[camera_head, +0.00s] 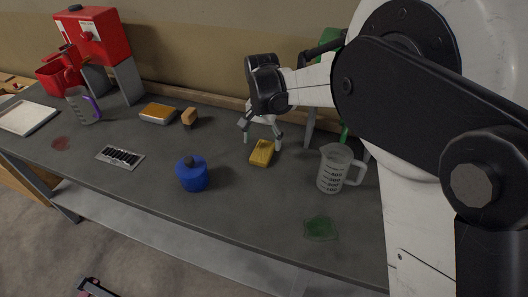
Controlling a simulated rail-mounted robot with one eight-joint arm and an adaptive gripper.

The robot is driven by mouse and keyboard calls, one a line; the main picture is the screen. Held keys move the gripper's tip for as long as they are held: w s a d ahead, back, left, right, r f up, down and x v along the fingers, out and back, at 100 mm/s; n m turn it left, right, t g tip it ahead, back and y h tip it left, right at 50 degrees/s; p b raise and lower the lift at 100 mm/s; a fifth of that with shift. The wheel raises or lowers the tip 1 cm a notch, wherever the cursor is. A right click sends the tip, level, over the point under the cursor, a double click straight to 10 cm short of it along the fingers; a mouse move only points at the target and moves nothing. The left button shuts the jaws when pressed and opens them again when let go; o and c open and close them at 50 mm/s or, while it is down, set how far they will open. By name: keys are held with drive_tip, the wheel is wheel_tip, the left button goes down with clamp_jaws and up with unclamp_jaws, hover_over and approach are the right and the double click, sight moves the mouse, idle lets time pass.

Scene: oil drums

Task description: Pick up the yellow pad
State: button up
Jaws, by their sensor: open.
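A small yellow pad (262,153) lies on the dark grey workbench (225,210), near its middle. My gripper (263,141) is open and points down at the pad, with its fingers spread above and around the pad's far end. One finger is to the left of the pad and the other to its right. I cannot tell whether either finger touches it. The pad's near part is in plain view; its far end is close to the fingers.
A clear measuring jug (333,168) stands right of the pad. A blue container (192,174) stands to the left. An orange-and-white block (158,113) and a brown brush-like block (189,118) lie farther left. A green patch (320,228) marks the front right.

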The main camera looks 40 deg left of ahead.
sight(263, 150)
drive_tip(key=f, duration=0.5)
drive_tip(key=shift+w+a, duration=0.1)
drive_tip(key=shift+w, duration=0.2)
drive_tip(key=shift+r, duration=0.1)
drive_tip(key=c, duration=1)
drive_tip(key=shift+r, duration=0.1)
drive_tip(key=shift+r, duration=0.55)
wheel_tip(263, 150, up, 3)
drive_tip(key=shift+f, duration=0.1)
drive_tip(key=s+r, duration=0.2)
drive_tip(key=s, duration=0.2)
drive_tip(key=s+r, duration=0.2)
drive_tip(key=s, duration=0.1)
drive_tip(key=s+a+r, duration=0.1)
drive_tip(key=s+r, duration=0.2)
drive_tip(key=s, duration=0.1)
drive_tip(key=shift+s, duration=0.35)
